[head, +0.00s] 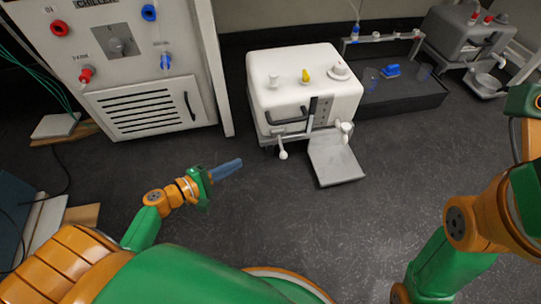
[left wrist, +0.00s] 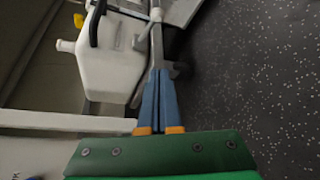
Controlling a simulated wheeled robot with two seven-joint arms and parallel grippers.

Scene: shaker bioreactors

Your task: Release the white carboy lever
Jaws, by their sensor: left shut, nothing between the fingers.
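The white carboy (head: 305,85) stands on the floor in a low grey frame, with a black handle and a yellow cap. A white-knobbed lever (head: 282,152) hangs at its front left, and another white-ended part (head: 346,128) is at its front right. I cannot tell which one is the lever named. My left gripper (head: 241,162) is shut and empty, in front and to the left of the carboy, apart from it. In the left wrist view the shut blue fingers (left wrist: 160,72) point toward the carboy (left wrist: 110,60), which appears turned sideways. My right gripper does not show.
A grey plate (head: 335,158) slopes out from the carboy's front. A chiller cabinet (head: 130,60) stands to the left. A black tray (head: 400,97) with a blue item and a grey machine (head: 470,35) are to the right.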

